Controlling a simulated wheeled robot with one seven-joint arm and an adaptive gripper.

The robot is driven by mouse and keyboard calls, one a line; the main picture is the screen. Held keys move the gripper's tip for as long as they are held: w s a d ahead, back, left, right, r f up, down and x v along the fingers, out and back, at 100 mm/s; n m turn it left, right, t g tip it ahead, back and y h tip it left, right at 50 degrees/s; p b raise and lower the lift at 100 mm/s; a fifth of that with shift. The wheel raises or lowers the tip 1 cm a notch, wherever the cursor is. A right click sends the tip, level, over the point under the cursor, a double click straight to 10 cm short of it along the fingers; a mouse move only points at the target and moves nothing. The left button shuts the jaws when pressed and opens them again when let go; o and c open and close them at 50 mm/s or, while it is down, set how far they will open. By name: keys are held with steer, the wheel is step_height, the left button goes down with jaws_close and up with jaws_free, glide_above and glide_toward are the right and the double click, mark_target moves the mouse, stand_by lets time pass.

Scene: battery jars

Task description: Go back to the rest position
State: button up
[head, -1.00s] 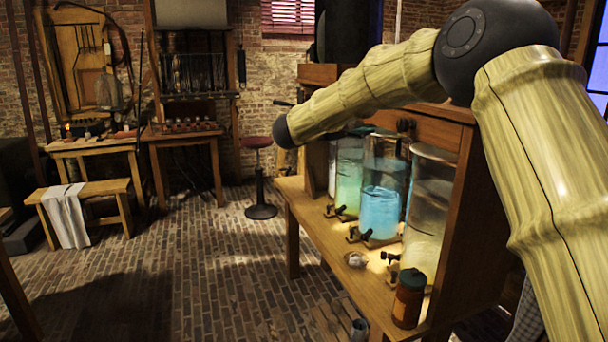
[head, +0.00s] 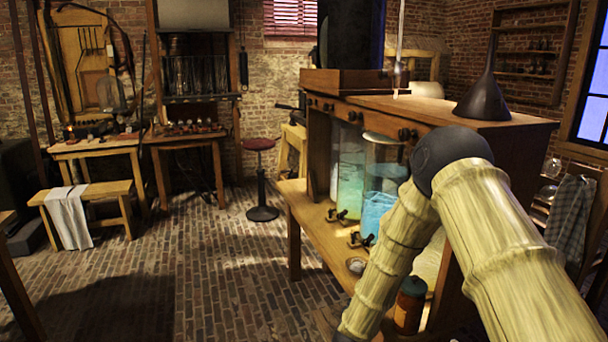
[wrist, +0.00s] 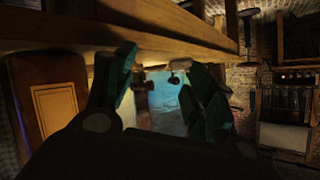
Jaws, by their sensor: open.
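My gripper (wrist: 157,85) shows in the wrist view with its two dark teal fingers apart and nothing between them. In the head view my arm bends down at the front right and the gripper itself is below the picture. Glass jars stand in the wooden cabinet: one with green liquid (head: 350,186) and one with blue liquid (head: 378,208). A third, pale jar (head: 430,262) is mostly hidden behind my arm. In the wrist view, a blue jar (wrist: 168,108) shows beyond the fingers, apart from them. That view looks upside down.
A brown bottle (head: 409,304) stands at the shelf's near end, close to my arm and partly hidden. A dark funnel (head: 483,97) sits on the cabinet top (head: 430,106). A red stool (head: 260,145) stands further back. The brick floor (head: 210,270) to the left is clear.

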steer(key=s+d+f+n+g+y, duration=0.1)
steer(key=s+f+n+g, duration=0.1)
steer(key=s+f, duration=0.45)
steer(key=s+d+f+n+g+y+p, duration=0.15)
steer(key=s+f, duration=0.25)
steer(key=s, duration=0.6)
steer(key=s+f+n+g+y, duration=0.1)
steer(key=s+f+g, duration=0.2)
steer(key=s+f, duration=0.35)
steer(key=s+d+n+g, duration=0.1)
steer(key=s+g, duration=0.1)
steer(key=s, duration=1.2)
steer(key=s+d+f+n+g, duration=0.1)
steer(key=s+d+n+g, duration=0.1)
steer(key=s, duration=1.2)
steer(key=shift+s+g+y, duration=0.15)
steer(key=shift+g+y, duration=0.2)
steer(key=shift+g, duration=0.5)
steer(key=shift+n, duration=0.25)
steer(key=shift+s, duration=0.1)
